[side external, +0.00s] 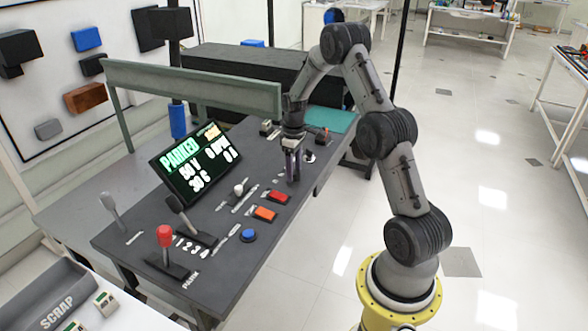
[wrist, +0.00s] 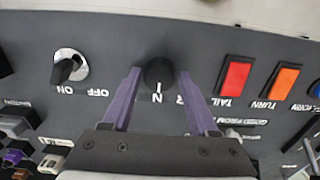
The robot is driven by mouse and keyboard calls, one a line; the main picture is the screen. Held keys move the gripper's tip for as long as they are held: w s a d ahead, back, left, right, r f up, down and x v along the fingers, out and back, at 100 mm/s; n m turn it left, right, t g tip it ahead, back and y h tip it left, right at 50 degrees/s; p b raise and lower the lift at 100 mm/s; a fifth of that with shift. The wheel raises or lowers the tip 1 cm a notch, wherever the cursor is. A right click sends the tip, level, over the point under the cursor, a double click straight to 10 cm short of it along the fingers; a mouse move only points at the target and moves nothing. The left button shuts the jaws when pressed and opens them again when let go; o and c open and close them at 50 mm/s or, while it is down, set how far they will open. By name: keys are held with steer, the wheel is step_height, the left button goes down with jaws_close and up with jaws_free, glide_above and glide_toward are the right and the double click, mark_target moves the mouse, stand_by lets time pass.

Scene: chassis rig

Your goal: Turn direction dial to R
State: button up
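The direction dial (wrist: 159,74) is a dark round knob on the grey panel, seen in the wrist view with the letters N and R printed below it. My gripper (wrist: 160,76) points at the panel with its two purple fingers apart, one on each side of the dial. The fingertips are very close to the knob; I cannot tell whether they touch it. In the side external view my gripper (side external: 292,178) is low over the far right part of the console (side external: 225,283), and it hides the dial there.
An ON/OFF switch (wrist: 70,67) sits left of the dial in the wrist view. A red TAIL button (wrist: 234,77) and an orange TURN button (wrist: 279,82) are to the right. A display (side external: 195,164) reading PARKED and several levers stand elsewhere on the console.

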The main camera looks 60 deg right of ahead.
jaws_close()
steer(key=shift+n, duration=0.3)
steer(key=n, duration=0.4)
steer(key=shift+n, duration=2.1)
steer(key=shift+o, duration=1.9)
jaws_free()
